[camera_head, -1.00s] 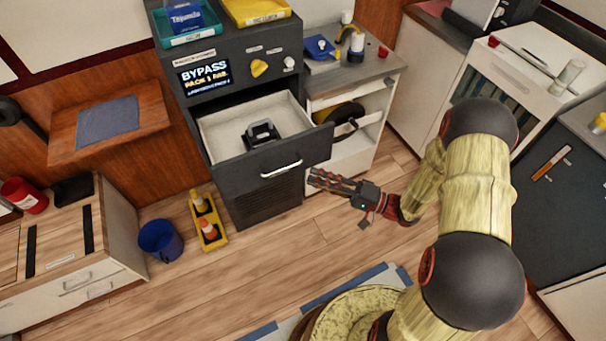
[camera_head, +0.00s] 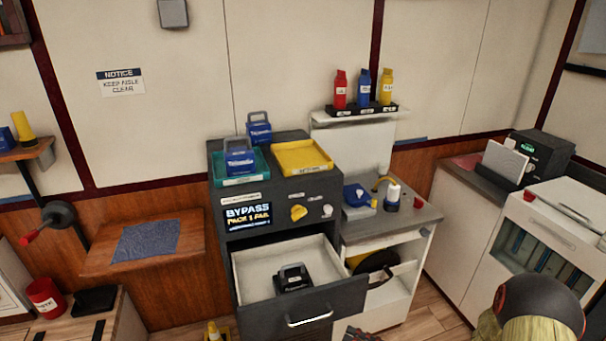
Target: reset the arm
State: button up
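My gripper (camera_head: 362,334) shows only as a small dark and red piece at the bottom edge of the head view, in front of the open drawer's right end. Its fingers are too cut off to tell open from shut. A rounded dark and yellow part of my arm (camera_head: 540,312) shows at the bottom right. The dark cabinet (camera_head: 262,190) has its drawer (camera_head: 262,288) pulled out, with a black pack (camera_head: 293,282) inside. Its screen (camera_head: 248,214) reads BYPASS, PACK 1 FAIL. A yellow knob (camera_head: 298,212) sits beside the screen.
A teal tray (camera_head: 243,181) with a blue pack (camera_head: 239,158) and a yellow tray (camera_head: 302,157) top the cabinet. Another blue pack (camera_head: 259,128) stands behind. A side counter (camera_head: 390,224) is on the right, a wooden shelf (camera_head: 185,228) on the left. Bottles (camera_head: 363,88) stand above.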

jog(key=s+a+f+m+g, duration=0.3)
jog(key=s+f+g, duration=0.15)
jog(key=s, duration=0.35)
jog(key=s+d+r+n+g+h, duration=0.2)
jog(key=s+d+r+g+h, duration=0.1)
jog(key=s+g+h, duration=0.45)
jog(key=s+d+r+n+t+h, duration=0.1)
jog(key=d+r+n+t+h, duration=0.2)
jog(key=d+r+h, duration=0.65)
jog(key=a+r+n+t, duration=0.1)
jog(key=a+r+t, duration=0.1)
jog(key=r, duration=0.5)
jog(key=a+r+n+t, duration=0.2)
jog(key=a+r+t, duration=0.1)
jog(key=r, duration=0.5)
jog(key=shift+s+a+r+t, duration=0.15)
jog(key=shift+s+a+t, duration=0.05)
jog(key=shift+a+t, duration=0.1)
